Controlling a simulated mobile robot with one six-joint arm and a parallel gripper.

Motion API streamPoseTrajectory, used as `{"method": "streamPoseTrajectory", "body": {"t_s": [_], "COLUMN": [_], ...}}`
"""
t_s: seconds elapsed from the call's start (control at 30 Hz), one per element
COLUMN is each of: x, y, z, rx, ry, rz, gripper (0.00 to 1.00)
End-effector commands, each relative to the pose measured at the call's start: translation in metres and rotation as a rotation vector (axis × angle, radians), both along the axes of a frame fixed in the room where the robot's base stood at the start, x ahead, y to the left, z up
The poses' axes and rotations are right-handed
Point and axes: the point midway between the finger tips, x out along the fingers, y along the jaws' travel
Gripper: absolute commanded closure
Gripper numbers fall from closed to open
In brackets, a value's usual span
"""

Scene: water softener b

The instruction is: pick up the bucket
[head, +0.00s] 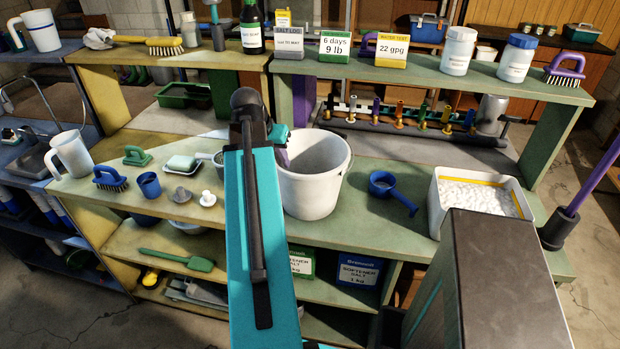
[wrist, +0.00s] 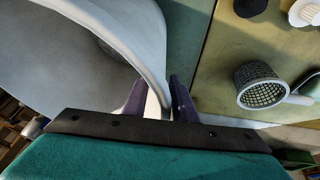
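The white bucket (head: 313,180) stands upright on the green-topped bench, right of my arm in the head view. Its pale wall and rim also fill the upper left of the wrist view (wrist: 60,60). My gripper (wrist: 160,98) has one dark purple finger on each side of the bucket's wall at the rim. The fingers are close together and the wall fills the gap between them, so it looks shut on the rim. In the head view my arm hides most of the gripper and the bucket's left edge.
A blue scoop (head: 382,184) lies right of the bucket, and a white tub of salt (head: 480,195) stands beyond it. Left of my arm are a blue cup (head: 149,184) and a mesh strainer (wrist: 262,88). A shelf with bottles and boxes runs behind.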

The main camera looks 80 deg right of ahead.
Motion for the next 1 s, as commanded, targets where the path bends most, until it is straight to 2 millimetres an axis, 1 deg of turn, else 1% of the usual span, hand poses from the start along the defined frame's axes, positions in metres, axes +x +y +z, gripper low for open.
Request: {"method": "streamPoseTrajectory", "body": {"t_s": [0.33,0.37,0.5,1.0], "x": [-0.0001,-0.0001,-0.0002,-0.0002], "y": [0.0,0.0,-0.0001,-0.0001], "z": [0.0002,0.0002,0.0003,0.0002], "rx": [0.0,0.0,0.0,0.0], "ry": [0.0,0.0,0.0,0.0], "rz": [0.0,0.0,0.0,0.0], "gripper": [0.75,0.77,1.0,1.0]}}
